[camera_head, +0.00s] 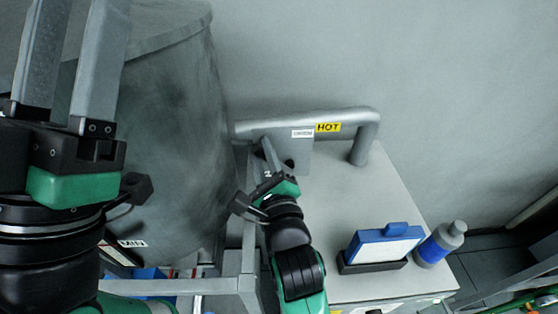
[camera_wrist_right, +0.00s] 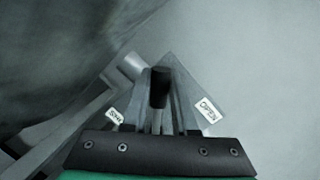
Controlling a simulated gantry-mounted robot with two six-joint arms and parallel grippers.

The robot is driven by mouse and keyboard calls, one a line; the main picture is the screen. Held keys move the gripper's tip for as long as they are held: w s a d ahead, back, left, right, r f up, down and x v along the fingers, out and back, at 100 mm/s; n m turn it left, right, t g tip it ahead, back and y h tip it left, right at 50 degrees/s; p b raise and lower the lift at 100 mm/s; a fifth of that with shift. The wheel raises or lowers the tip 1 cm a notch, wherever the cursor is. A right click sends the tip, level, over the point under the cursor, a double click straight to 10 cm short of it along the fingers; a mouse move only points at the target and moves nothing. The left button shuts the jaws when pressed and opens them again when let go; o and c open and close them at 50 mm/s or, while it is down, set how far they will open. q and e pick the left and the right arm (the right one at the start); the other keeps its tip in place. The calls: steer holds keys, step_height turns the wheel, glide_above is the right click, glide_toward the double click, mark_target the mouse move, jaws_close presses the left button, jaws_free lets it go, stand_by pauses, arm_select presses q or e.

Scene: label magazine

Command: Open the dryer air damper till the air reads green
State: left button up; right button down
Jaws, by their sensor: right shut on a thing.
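The damper handle shows in the right wrist view as a black-tipped lever (camera_wrist_right: 159,88), with its grey stem between the fingers of my right gripper (camera_wrist_right: 160,112). A white label (camera_wrist_right: 208,110) beside it seems to read DAMPER; a smaller label on the left is too blurred to read. In the head view my right gripper (camera_head: 268,155) is shut at the grey plate below the duct pipe (camera_head: 350,117), and its arm hides most of the handle. My left gripper (camera_head: 75,65) is raised at the upper left, fingers apart and empty. I cannot make out any air reading.
A yellow HOT label (camera_head: 328,127) marks the pipe above the grey cabinet top (camera_head: 335,195). A blue-framed panel in a black stand (camera_head: 373,266) and a grey-and-blue bottle (camera_head: 440,243) stand at its front right. A large grey drum (camera_head: 170,120) stands on the left.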

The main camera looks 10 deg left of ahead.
steer(key=shift+r, duration=0.1)
steer(key=c, duration=0.7)
jaws_free()
steer(key=b+v, duration=0.1)
steer(key=v, duration=1)
steer(key=shift+s+d, duration=0.15)
steer(key=shift+s, duration=0.1)
